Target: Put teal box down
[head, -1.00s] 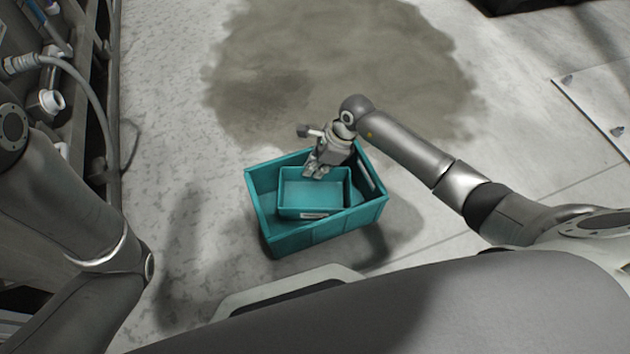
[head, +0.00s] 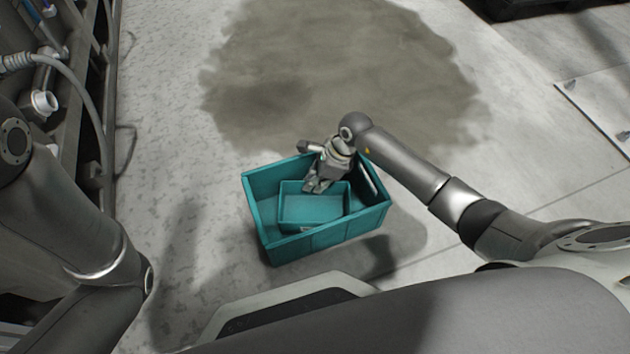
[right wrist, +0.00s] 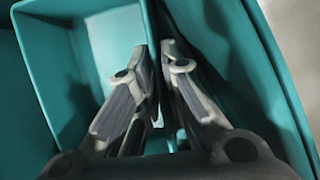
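A small teal box (head: 308,210) sits low inside a larger teal crate (head: 325,237) on the floor. In the head view my right gripper (head: 314,187) reaches into the crate at the small box's far wall. In the right wrist view the right gripper's fingers (right wrist: 156,60) stand close on either side of the wall of the small box (right wrist: 55,70), pinching it. The crate's wall (right wrist: 235,60) runs beside the fingers on the right. Whether the small box touches the crate's bottom is hidden. My left arm shows at the left, but its gripper is out of view.
Machinery with hoses (head: 85,85) stands along the left edge. A wide dark stain (head: 340,70) marks the floor behind the crate. A light floor plate (head: 605,105) lies at the right. The floor around the crate is mostly clear.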

